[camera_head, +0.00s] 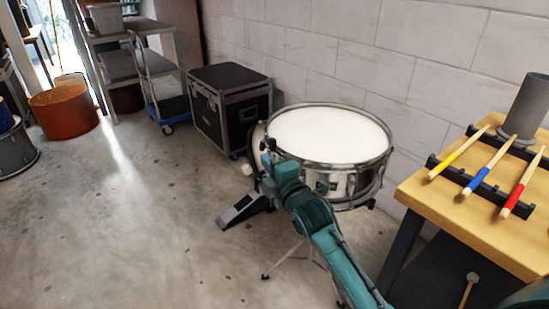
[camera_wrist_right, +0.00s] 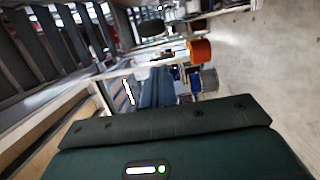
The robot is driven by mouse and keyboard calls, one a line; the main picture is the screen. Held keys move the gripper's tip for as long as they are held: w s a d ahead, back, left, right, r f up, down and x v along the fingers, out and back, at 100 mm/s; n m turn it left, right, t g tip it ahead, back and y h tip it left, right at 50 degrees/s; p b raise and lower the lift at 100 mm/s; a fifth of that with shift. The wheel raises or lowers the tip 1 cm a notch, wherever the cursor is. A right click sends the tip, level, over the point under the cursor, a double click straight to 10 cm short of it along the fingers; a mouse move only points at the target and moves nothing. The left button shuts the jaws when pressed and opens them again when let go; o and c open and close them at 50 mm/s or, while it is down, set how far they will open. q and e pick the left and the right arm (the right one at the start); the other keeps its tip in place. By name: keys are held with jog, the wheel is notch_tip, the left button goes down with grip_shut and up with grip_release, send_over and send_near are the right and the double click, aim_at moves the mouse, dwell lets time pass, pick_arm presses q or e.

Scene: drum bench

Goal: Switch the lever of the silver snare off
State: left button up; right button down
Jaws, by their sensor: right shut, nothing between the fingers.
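The silver snare (camera_head: 330,135) stands on a stand near the wall, with a white head and a shiny metal shell. My right arm comes in from the bottom right, and my right gripper (camera_head: 266,156) is at the near left side of the snare, by its rim. The gripper is shut with nothing in it. Whether it touches the drum I cannot tell. The lever is not clearly visible; my gripper and wrist cover part of the shell. The right wrist view shows my own dark housing and the room, not the snare. My left gripper is not in view.
A wooden table (camera_head: 452,222) at the right holds a rack with yellow, blue and red drumsticks (camera_head: 483,178) and a grey cylinder (camera_head: 526,105). A black case (camera_head: 232,105) stands behind the snare's left. A pedal (camera_head: 243,209) lies on the floor.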

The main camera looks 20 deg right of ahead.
jog(key=shift+w+d, duration=0.6)
jog(key=shift+w, duration=0.2)
jog(key=shift+w+d, duration=0.6)
jog(key=shift+w, duration=0.15)
